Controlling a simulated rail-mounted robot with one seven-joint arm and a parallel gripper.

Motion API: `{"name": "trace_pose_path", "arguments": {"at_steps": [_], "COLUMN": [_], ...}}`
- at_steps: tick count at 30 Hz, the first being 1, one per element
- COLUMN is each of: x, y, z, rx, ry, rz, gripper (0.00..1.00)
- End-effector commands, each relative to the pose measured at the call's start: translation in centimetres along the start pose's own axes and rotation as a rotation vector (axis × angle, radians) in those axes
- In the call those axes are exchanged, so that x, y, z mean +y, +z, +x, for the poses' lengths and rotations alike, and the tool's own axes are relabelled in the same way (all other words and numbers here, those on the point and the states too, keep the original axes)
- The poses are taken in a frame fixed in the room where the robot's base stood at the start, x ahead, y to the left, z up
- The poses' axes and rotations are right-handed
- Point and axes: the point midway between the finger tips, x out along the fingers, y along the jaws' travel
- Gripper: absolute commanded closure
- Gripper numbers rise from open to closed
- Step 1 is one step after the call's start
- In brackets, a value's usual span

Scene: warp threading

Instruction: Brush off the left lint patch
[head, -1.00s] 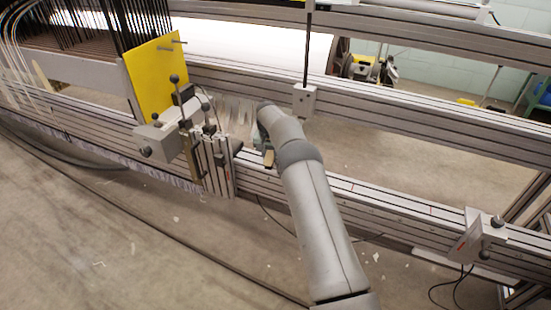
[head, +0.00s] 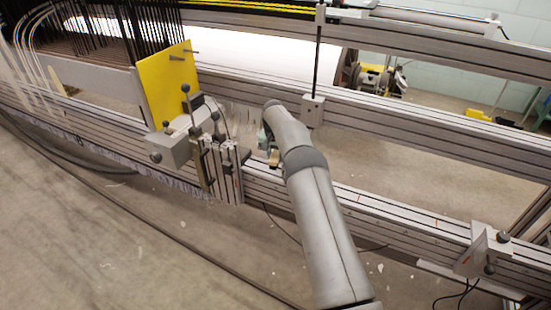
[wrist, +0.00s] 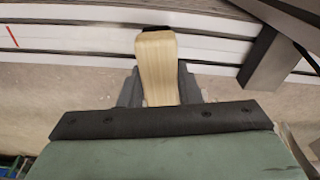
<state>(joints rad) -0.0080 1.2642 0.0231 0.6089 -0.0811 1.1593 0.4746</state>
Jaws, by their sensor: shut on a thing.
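My gripper (wrist: 160,88) is shut on a light wooden handle (wrist: 157,62), which stands out beyond the fingers in the wrist view. A dark edge shows at its far end, but I cannot make out bristles. In the head view the handle (head: 274,157) is a small tan piece beside my wrist, above the front metal rail (head: 345,200). Pale wispy fibres (head: 240,118) lie behind the rail, left of my wrist; I cannot tell whether they are lint or threads. No lint patch can be made out clearly in either view.
A grey clamp block with black knobs (head: 170,147) and a yellow plate (head: 160,85) stand left of my gripper. A thin black post on a small block (head: 314,108) stands close on the right. Another bracket (head: 482,252) sits farther right on the rail.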

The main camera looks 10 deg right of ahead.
Motion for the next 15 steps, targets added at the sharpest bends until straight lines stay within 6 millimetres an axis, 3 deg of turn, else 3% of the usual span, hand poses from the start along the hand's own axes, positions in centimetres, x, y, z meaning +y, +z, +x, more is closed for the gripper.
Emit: {"name": "trace_pose_path", "arguments": {"at_steps": [5,15], "x": [0.0,0.0], "y": [-0.2,-0.2], "z": [-1.9,-2.0], "rx": [0.000,0.000], "ry": [0.000,0.000], "rz": [0.000,0.000], "gripper": [0.97,0.97]}}
